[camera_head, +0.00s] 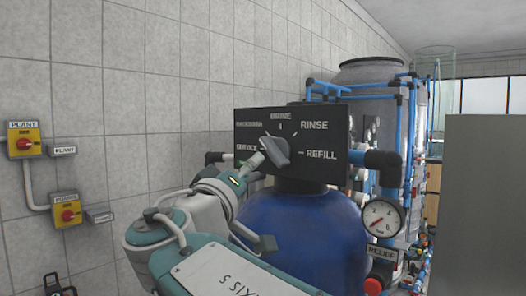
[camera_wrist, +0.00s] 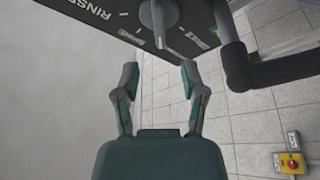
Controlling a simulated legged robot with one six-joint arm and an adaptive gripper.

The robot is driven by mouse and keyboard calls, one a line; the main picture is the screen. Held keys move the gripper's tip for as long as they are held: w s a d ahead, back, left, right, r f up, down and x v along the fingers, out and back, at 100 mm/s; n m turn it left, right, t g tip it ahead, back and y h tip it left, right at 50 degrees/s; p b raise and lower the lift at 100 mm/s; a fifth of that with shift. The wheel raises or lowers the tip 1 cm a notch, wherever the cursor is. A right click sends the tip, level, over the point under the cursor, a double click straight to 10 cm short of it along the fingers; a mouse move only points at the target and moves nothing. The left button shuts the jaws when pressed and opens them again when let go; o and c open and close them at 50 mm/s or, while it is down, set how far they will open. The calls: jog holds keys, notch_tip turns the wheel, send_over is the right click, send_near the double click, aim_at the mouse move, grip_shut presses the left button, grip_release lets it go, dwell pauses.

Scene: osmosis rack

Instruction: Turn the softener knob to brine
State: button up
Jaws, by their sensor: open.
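The grey softener knob (camera_head: 276,151) sits on a black panel (camera_head: 245,112) on top of a blue tank (camera_head: 300,235). White labels around it read BRINE at the top, RINSE and REFILL on the right; the left ones are small and partly covered. The knob lies at a slant, and I cannot tell for sure which label it points to. In the wrist view the knob (camera_wrist: 160,20) is at the top centre, beyond my gripper (camera_wrist: 159,72). My gripper is open, its two fingers spread, with nothing between them and apart from the knob.
A pressure gauge (camera_head: 383,218) and a black pipe elbow (camera_head: 382,160) stand right of the panel. Blue pipes and a grey tank (camera_head: 370,72) are behind. Two yellow switches with red knobs (camera_head: 24,140) are on the tiled wall at left. A grey block (camera_head: 485,200) fills the right.

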aim_at(267, 152)
jog(key=x, duration=0.8)
jog(key=shift+w, duration=0.35)
jog(key=shift+d, duration=0.15)
grip_shut()
